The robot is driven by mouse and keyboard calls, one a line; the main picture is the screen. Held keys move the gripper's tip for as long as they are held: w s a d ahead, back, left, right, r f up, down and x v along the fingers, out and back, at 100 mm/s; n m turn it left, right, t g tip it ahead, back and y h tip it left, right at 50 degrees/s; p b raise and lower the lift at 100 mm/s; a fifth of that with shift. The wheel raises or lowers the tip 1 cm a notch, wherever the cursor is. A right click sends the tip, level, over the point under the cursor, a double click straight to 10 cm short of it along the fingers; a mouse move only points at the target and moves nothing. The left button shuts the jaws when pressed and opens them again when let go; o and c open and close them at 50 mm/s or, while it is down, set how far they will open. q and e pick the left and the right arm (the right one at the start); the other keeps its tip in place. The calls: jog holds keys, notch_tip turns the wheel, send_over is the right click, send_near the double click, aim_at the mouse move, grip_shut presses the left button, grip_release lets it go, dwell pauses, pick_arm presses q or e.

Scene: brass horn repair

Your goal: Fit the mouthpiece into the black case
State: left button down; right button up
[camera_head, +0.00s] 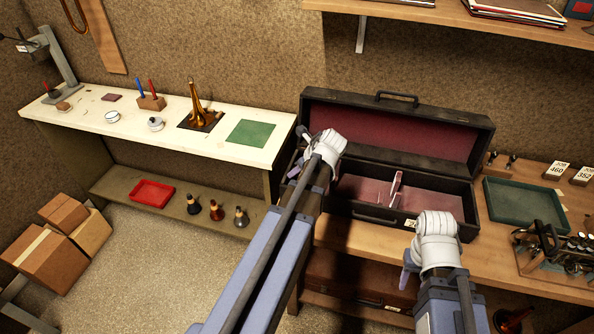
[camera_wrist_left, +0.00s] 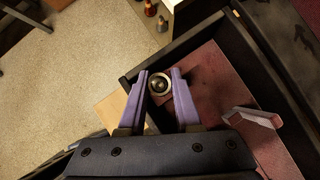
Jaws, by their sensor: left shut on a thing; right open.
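The black case (camera_head: 375,217) stands open on the wooden bench, its dark red-lined lid raised against the wall. The silver, round mouthpiece (camera_wrist_left: 159,84) shows end-on with a dark bore, between the fingertips of my left gripper (camera_wrist_left: 161,80) in the left wrist view. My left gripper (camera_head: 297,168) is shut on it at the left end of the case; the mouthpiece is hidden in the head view. Whether it touches the case floor I cannot tell. My right gripper (camera_head: 408,268) is open and empty in front of the case, low at its right.
A pale pink upright piece (camera_head: 396,188) stands inside the case; it also shows in the left wrist view (camera_wrist_left: 254,119). A green tray (camera_head: 487,190) and brass valve parts (camera_head: 560,250) lie to the right. A white workbench (camera_head: 215,147) is at the left.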

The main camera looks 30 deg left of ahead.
pick_arm(q)
jog(key=shift+f+b, duration=0.8)
jog(key=shift+f, duration=0.1)
jog(key=c, duration=0.5)
grip_release()
jog(key=shift+s+r, duration=0.1)
jog(key=shift+r, duration=0.05)
jog(key=shift+d+r+p, duration=0.15)
jog(key=shift+r+p, duration=0.1)
jog(key=shift+p, duration=0.15)
jog(key=p+v, duration=0.5)
jog(key=v, duration=0.2)
jog(key=shift+d+f+p, duration=0.1)
jog(key=shift+d+p, duration=0.1)
jog(key=shift+p, duration=0.1)
